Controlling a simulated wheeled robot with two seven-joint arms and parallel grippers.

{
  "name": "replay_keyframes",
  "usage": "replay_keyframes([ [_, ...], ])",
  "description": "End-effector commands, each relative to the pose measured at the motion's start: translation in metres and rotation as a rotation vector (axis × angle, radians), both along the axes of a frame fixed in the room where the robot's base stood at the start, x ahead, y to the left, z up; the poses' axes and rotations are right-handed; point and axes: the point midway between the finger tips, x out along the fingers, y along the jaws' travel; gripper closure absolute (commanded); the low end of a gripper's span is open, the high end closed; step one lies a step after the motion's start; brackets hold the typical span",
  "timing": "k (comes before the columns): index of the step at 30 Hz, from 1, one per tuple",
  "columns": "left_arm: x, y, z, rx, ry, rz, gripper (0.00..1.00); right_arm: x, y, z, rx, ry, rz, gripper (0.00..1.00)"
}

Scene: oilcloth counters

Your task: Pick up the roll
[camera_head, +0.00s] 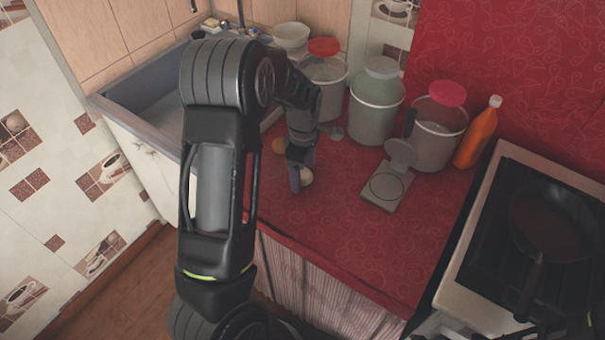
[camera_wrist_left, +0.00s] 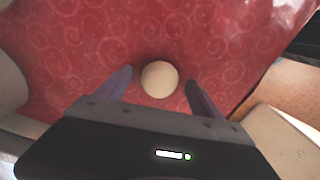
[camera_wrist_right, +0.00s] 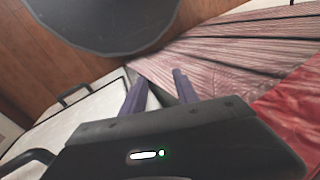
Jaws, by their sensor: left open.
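The roll, a small pale cream round thing, shows in the left wrist view (camera_wrist_left: 159,79) on the red oilcloth. It lies between the fingertips of my left gripper (camera_wrist_left: 159,84), with a gap visible on each side. In the head view the roll (camera_head: 306,176) is partly hidden by my left gripper (camera_head: 297,182), which points down at the counter. The left gripper is open and holds nothing. My right gripper (camera_wrist_right: 159,79) shows only in its own wrist view, with its fingers apart and nothing between them.
Several lidded containers, such as a green one (camera_head: 375,115), stand at the back. A grey scale-like device (camera_head: 385,189) is to the right, then an orange bottle (camera_head: 476,137) and a stove with a pan (camera_head: 553,225).

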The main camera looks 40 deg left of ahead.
Motion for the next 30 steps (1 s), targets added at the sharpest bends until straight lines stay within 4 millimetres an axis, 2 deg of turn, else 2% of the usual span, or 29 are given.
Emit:
replay_keyframes([
  [19,0.0004,0.0001,-0.0026,0.000,-0.002,0.000,0.24,-0.0002,-0.0001,0.0000,0.000,0.000,0.000,0.64],
  [30,0.0004,0.0001,-0.0025,0.000,-0.002,0.000,0.54,-0.0002,-0.0001,0.0000,0.000,0.000,0.000,0.64],
])
